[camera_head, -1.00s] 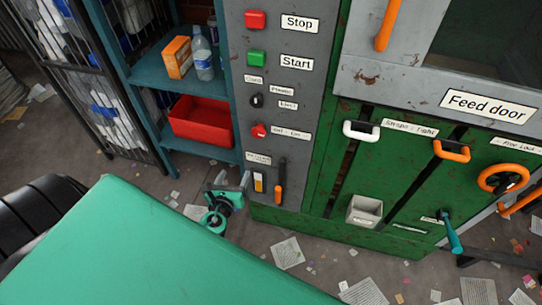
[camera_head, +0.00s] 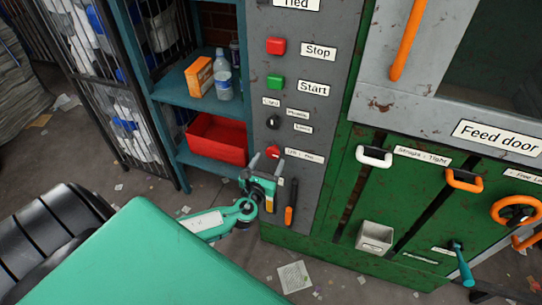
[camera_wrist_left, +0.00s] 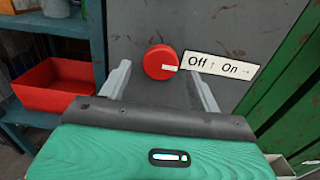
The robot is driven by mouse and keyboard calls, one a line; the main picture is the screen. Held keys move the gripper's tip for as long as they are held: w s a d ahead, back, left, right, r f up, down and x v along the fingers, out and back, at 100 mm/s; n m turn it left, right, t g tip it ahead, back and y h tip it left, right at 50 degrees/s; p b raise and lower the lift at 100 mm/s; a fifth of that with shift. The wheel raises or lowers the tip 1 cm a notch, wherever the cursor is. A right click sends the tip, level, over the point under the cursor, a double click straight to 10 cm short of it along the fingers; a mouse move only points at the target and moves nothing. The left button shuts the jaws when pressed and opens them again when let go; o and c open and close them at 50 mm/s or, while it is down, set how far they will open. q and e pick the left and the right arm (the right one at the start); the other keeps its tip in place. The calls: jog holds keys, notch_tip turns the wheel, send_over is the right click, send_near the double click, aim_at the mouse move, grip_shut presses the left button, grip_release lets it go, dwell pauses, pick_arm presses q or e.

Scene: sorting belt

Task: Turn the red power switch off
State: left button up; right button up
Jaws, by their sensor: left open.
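The red power switch (camera_head: 273,152) is a round knob on the grey control panel (camera_head: 300,120), below the black knob. In the left wrist view the red switch (camera_wrist_left: 160,58) sits in the upper middle, between the two finger lines. Its white mark points right, toward the "On" side of the "Off ↑ On →" label (camera_wrist_left: 220,66). My left gripper (camera_head: 264,178) is open and empty, just below the switch in the head view, with its fingers toward the panel. I cannot tell whether the fingers touch the knob. My right gripper is out of view.
A red bin (camera_head: 217,140) and a shelf with an orange box (camera_head: 199,76) and a bottle (camera_head: 223,80) stand left of the panel. An orange-handled lever (camera_head: 289,215) is low on the panel. The green machine front (camera_head: 340,225) is to the right.

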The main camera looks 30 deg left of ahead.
pick_arm(q)
jog(key=shift+x, duration=1)
jog(key=shift+w, duration=0.45)
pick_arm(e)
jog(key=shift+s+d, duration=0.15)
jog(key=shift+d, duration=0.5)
